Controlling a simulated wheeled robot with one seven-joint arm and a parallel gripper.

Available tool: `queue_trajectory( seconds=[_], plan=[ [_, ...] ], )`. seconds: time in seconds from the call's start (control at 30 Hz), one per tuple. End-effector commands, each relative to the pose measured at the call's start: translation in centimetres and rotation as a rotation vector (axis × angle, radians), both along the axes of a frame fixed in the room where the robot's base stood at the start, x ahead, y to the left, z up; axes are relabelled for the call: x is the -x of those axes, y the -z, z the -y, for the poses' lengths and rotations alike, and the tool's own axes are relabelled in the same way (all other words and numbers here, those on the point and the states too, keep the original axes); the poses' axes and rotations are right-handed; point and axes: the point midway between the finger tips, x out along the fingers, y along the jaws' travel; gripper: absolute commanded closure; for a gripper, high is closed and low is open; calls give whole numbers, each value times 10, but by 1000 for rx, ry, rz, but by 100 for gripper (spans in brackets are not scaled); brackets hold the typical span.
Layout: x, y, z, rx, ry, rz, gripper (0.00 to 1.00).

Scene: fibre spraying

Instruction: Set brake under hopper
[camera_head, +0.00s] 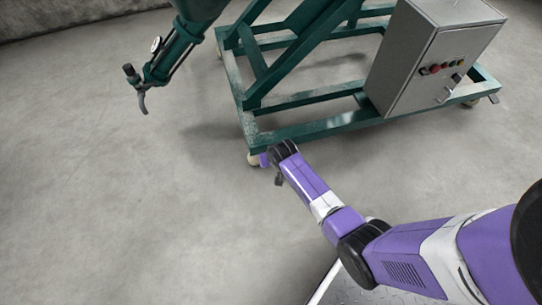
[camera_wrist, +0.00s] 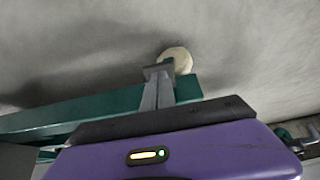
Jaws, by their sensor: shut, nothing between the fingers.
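The hopper's green frame (camera_head: 300,130) stands on the floor on caster wheels. A pale caster wheel (camera_head: 253,159) is under its near left corner. It also shows in the wrist view (camera_wrist: 180,58), just beyond my fingertips. My gripper (camera_head: 266,158) is at that corner, low and close beside the caster. In the wrist view its grey fingers (camera_wrist: 158,72) are shut and empty. They overlap the caster and the end of the green beam (camera_wrist: 90,105). I cannot tell if they touch. No brake lever can be made out; my fingers may hide it.
A grey control box (camera_head: 430,55) with buttons is mounted on the frame at the right. A green nozzle with a gauge (camera_head: 155,60) hangs at the upper left. Another caster (camera_head: 470,103) is at the far right. The floor at the left is clear.

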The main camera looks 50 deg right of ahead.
Motion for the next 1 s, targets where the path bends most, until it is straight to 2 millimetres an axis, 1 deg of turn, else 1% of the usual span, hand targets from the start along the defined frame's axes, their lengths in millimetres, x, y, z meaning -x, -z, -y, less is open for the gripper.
queue_trajectory(
  seconds=[0.17, 0.53, 0.87, 1.0],
  plan=[
    [1, -1, 0, -2, 0, -2, 100],
    [1, -16, 0, -3, 1, -3, 100],
    [1, -15, 0, -3, 1, -3, 100],
    [1, -19, 0, -3, 1, -3, 100]
  ],
)
